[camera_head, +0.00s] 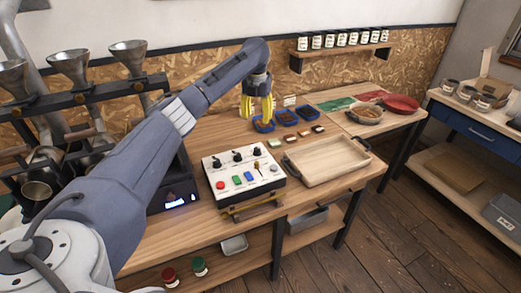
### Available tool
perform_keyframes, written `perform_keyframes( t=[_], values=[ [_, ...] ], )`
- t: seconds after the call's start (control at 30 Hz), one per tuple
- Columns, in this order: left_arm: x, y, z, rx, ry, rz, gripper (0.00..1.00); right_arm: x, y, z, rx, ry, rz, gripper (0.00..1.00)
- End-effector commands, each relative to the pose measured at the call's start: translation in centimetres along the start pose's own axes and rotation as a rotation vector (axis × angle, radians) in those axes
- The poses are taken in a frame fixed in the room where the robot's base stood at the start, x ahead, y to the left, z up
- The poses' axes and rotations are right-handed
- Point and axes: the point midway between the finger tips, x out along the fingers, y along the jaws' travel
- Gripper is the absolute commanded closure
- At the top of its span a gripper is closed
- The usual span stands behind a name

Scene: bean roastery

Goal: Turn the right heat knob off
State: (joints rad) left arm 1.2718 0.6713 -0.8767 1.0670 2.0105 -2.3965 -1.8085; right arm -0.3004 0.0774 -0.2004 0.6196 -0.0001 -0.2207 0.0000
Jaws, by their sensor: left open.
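A white control box (210,175) stands on the wooden workbench. Three black knobs stand in a row along its back; the right knob (257,152) is the rightmost of them. The knob's pointer is too small to read. In front are a red button (220,185), a green button (237,180), a blue button (249,176) and a small lever (259,167). My left gripper (258,117) has yellow fingers, is open and points down. It is behind the box in the picture, apart from the knob, over small blue trays. My right gripper is out of view.
A wooden tray (345,172) lies right of the box. Blue trays (308,112) of beans lie behind. A dark scale with a lit display (176,202) stands left.

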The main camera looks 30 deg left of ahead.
Motion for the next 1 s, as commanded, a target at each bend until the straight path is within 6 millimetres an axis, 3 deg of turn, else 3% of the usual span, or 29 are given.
perform_keyframes(
  t=[0.6,1.0],
  values=[
    [11.0,-0.1,-0.1,-0.003,0.002,-0.001,0.47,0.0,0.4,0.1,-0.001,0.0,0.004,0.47],
    [15.4,-0.1,0.0,-0.003,0.0,-0.001,0.47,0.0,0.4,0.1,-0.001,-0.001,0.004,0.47]
  ],
)
